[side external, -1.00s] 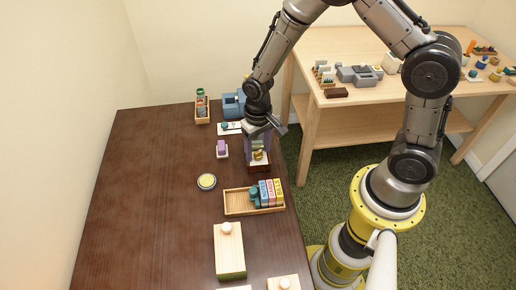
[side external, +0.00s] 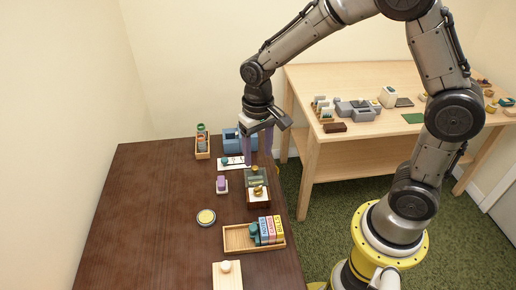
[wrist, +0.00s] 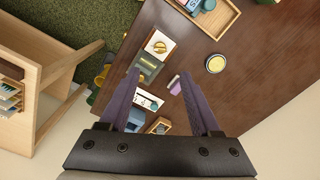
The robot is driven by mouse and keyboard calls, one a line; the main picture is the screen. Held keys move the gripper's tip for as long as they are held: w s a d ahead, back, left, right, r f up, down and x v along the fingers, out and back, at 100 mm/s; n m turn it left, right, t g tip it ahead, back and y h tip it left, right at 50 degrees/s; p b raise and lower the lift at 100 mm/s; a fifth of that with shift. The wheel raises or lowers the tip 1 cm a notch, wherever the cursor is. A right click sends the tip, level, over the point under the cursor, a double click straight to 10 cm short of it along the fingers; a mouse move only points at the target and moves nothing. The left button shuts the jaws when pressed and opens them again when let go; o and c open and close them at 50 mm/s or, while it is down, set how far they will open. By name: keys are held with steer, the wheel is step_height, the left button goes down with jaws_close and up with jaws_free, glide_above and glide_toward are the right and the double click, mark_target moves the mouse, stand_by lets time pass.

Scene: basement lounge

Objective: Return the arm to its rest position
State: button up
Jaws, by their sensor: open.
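My gripper (side external: 262,146) is open, with its purple fingers pointing down over the far right part of the dark brown table (side external: 150,220). In the wrist view the gripper (wrist: 160,88) shows its two fingers spread wide with nothing held between them. Below and beside it stands a dark box (side external: 256,190) with a white square and a gold piece on top. A small purple item (side external: 221,185) sits left of that box, apart from the fingers.
A wooden tray (side external: 235,240) with coloured blocks, a round yellow-topped dish (side external: 206,217), a wooden box (side external: 203,146) with bottles and a blue container (side external: 232,140) stand on the table. A light wooden table (side external: 380,140) with small objects is behind. The table's left side is clear.

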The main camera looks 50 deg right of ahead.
steer(key=shift+r, duration=0.45)
steer(key=s+d+r+t, duration=0.2)
steer(key=s+r+t, duration=0.3)
steer(key=r, duration=0.9)
steer(key=s+d+n, duration=0.1)
steer(key=s+n, duration=0.2)
steer(key=s, duration=1.1)
steer(key=shift+f+t, duration=0.3)
steer(key=shift+f, duration=0.05)
steer(key=shift+d, duration=0.1)
